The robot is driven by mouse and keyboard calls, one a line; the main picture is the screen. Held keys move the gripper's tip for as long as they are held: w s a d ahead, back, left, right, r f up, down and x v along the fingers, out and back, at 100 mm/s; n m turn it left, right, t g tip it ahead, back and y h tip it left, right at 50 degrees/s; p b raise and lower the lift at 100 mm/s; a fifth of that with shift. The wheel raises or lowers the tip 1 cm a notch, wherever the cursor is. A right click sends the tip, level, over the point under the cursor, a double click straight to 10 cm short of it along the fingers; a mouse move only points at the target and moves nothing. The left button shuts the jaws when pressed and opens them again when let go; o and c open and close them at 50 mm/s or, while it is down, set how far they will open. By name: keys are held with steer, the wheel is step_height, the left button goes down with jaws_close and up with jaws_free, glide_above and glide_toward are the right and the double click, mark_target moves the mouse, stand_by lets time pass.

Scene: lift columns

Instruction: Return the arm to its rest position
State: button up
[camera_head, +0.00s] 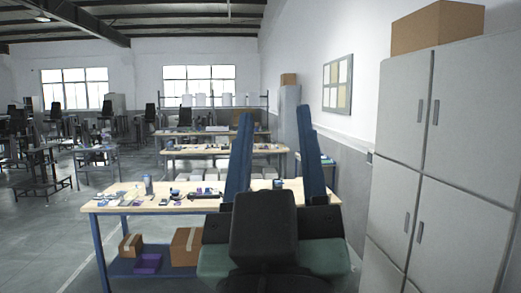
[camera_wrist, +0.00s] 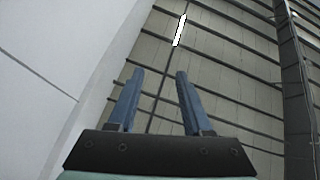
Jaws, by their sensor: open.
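My gripper (camera_head: 276,150) shows in the head view with its two blue fingers pointing up and spread apart, in front of the right part of the wooden workbench (camera_head: 110,204). It is open and nothing is between the fingers. The wrist view also shows my gripper (camera_wrist: 158,88), with both fingers apart and empty against the ceiling. My dark wrist and its green part hide some of the bench's right side.
Tall grey cabinets (camera_head: 400,145) stand close on the right, with a cardboard box (camera_head: 437,28) on top. Small items lie on the bench, and boxes (camera_head: 187,246) sit on its lower shelf. Open floor (camera_head: 40,240) lies to the left.

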steer(key=s+a+r+m+t+y, duration=0.1)
steer(key=s+r+t, duration=0.1)
steer(key=s+r, duration=0.2)
steer(key=shift+a+r, duration=0.15)
steer(key=shift+r, duration=0.05)
